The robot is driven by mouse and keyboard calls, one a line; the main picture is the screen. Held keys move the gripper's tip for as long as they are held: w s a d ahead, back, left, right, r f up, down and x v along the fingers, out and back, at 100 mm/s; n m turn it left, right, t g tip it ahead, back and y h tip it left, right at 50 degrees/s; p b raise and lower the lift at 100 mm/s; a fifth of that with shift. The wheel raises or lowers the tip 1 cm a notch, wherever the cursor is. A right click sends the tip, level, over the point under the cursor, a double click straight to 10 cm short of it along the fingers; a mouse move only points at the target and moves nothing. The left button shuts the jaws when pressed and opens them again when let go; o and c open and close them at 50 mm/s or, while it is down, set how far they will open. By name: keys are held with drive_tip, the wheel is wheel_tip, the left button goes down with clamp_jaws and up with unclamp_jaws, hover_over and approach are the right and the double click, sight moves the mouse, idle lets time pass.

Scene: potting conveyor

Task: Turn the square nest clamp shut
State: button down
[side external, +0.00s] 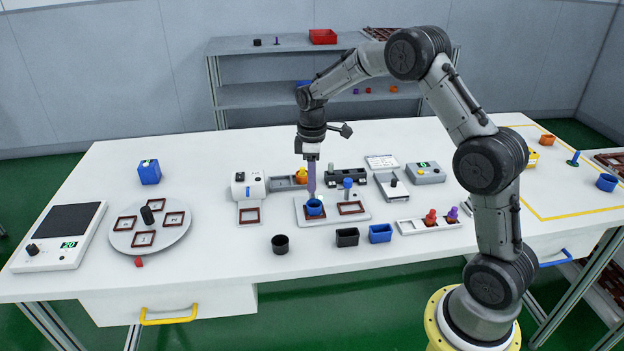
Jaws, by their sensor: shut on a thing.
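A grey fixture plate (332,220) lies on the table, with two brown square frames on it. A round blue cup (315,207) stands in the left frame (303,215). The right frame (351,207) looks empty. A blue-topped post (347,186) rises behind the frames. It may be the clamp's knob, but which part is the clamp is too small to tell. My gripper (311,194) points straight down over the left frame. Its fingertips are shut at the rim of the blue cup, which looks upright. The exact contact is hard to see.
A white machine (248,186) stands left of the plate, and a black fixture (346,176) behind it. A dark cup (280,244), a black bin (347,237) and a blue bin (380,233) stand in front. A tray (409,228) with red and purple pieces lies right.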

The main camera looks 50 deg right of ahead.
drive_tip(key=shift+w+r, duration=0.1)
drive_tip(key=shift+r, duration=0.05)
drive_tip(key=c, duration=0.7)
unclamp_jaws()
drive_tip(key=shift+o, duration=0.2)
wheel_tip(320, 180, up, 14)
drive_tip(key=shift+a, duration=0.1)
